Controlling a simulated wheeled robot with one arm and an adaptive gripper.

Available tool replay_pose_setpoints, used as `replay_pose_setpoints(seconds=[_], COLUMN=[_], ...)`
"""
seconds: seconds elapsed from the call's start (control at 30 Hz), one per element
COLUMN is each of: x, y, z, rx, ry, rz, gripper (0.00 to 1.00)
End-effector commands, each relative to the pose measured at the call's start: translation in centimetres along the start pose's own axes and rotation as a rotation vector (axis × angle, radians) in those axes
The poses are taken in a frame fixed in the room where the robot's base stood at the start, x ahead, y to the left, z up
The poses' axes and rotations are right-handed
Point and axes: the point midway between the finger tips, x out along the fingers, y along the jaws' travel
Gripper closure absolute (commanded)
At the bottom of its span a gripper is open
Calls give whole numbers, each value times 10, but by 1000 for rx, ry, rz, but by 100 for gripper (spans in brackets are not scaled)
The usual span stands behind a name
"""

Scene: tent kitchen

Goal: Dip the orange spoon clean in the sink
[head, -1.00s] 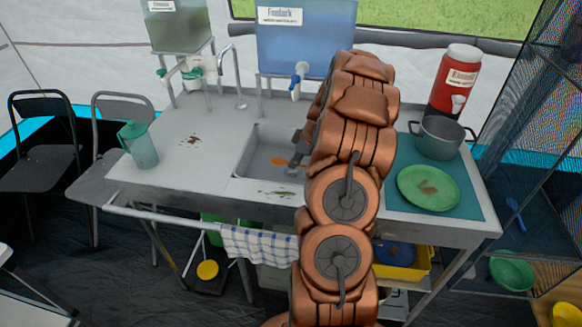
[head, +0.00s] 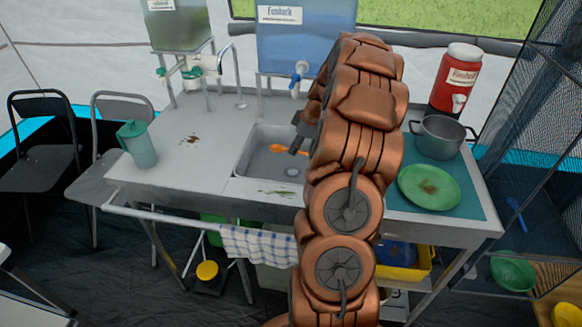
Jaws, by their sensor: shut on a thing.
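The orange spoon (head: 283,149) shows over the sink basin (head: 262,168), its bowl end to the left. My gripper (head: 297,149) is shut on the spoon at its right end, over the right part of the basin. My copper-coloured arm hides the right side of the sink and part of the gripper. The basin is grey with a dark drain; I cannot tell whether water stands in it or whether the spoon is dirty.
A teal jug (head: 138,145) stands on the counter's left end. A green plate (head: 429,188) and a grey pot (head: 441,137) stand right of my arm. A blue water tank (head: 300,38) is behind the sink. A checked towel (head: 258,245) hangs on the front rail.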

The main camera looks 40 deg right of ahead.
Motion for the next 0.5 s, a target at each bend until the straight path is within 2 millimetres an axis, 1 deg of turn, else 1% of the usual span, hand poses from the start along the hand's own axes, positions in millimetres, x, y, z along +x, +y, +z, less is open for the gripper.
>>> replay_pose_setpoints(seconds=[0.5], x=[-31], y=[0], z=[-14], rx=[-1], ry=[1], rz=[1], gripper=[100])
